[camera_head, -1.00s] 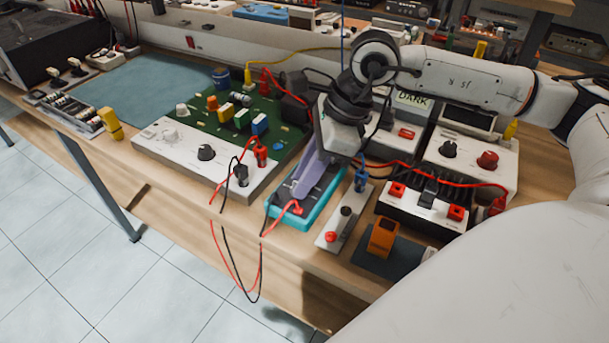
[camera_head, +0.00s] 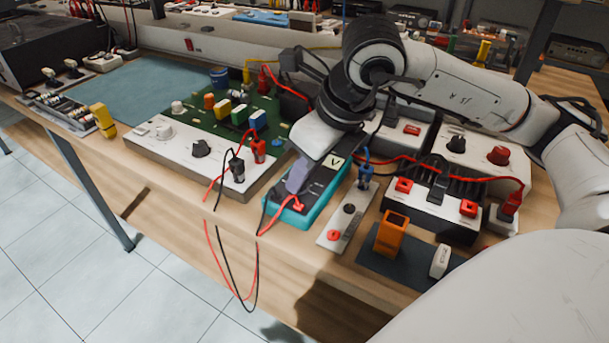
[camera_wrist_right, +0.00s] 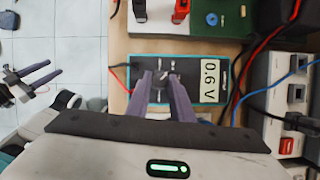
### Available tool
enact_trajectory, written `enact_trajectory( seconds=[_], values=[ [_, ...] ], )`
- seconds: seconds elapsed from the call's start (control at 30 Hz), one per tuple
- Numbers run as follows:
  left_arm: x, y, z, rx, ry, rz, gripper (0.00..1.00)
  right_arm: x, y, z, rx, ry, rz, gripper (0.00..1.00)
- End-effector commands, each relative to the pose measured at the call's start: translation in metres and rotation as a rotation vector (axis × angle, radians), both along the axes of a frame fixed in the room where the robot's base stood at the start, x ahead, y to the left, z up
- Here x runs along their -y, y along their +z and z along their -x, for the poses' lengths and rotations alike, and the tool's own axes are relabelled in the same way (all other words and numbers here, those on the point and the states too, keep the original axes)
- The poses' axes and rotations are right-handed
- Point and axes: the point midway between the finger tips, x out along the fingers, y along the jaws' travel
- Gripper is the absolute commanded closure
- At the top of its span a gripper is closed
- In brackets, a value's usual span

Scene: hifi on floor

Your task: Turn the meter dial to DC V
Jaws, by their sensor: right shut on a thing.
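The meter (camera_head: 318,190) is a teal-edged handheld unit with a dark face, lying flat on the bench. In the right wrist view its display (camera_wrist_right: 209,80) reads 0.6 V. My right gripper (camera_head: 297,180) reaches down over the meter's near half. In the right wrist view its two purple fingers (camera_wrist_right: 162,78) are shut on the dial (camera_wrist_right: 161,92) from both sides. The dial's markings are too small to read. Red and black leads plug into the meter's near end. My left gripper (camera_wrist_right: 38,78) shows only in the right wrist view, over the floor, its fingers apart.
A white panel with a green circuit board (camera_head: 215,128) stands left of the meter. A narrow grey strip with a red terminal (camera_head: 334,235) is close on its right. An orange holder (camera_head: 391,232) stands farther right. Leads hang over the bench's front edge.

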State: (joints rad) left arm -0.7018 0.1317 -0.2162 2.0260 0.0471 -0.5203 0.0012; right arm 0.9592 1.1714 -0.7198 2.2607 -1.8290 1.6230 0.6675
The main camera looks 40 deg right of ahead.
Motion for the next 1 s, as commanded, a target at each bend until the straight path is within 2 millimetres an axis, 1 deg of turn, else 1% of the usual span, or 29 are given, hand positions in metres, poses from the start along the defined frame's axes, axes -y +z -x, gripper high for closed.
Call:
enact_trajectory(
  seconds=[0.3,0.67,0.7,0.77,0.8,1.0],
  values=[
    [-0.0010,0.0001,-0.0020,0.007,-0.001,0.000,0.56,-0.0010,0.0010,-0.0005,0.004,-0.072,-0.002,1.00],
    [-0.0016,0.0003,-0.0045,0.011,-0.001,-0.002,0.56,-0.0008,0.0013,-0.0006,0.004,-0.077,-0.001,1.00],
    [-0.0017,0.0000,-0.0046,0.010,-0.001,-0.003,0.56,-0.0008,0.0013,-0.0006,0.004,-0.077,-0.001,0.78],
    [-0.0018,-0.0004,-0.0044,0.010,-0.001,-0.003,0.56,-0.0008,0.0013,-0.0006,0.003,-0.077,-0.001,0.68],
    [-0.0019,-0.0008,-0.0042,0.009,-0.001,-0.004,0.56,-0.0008,0.0012,-0.0005,0.003,-0.076,-0.001,0.61],
    [-0.0020,-0.0021,-0.0036,0.006,-0.001,-0.004,0.56,-0.0007,0.0007,-0.0002,0.001,-0.076,0.000,0.61]
  ],
)
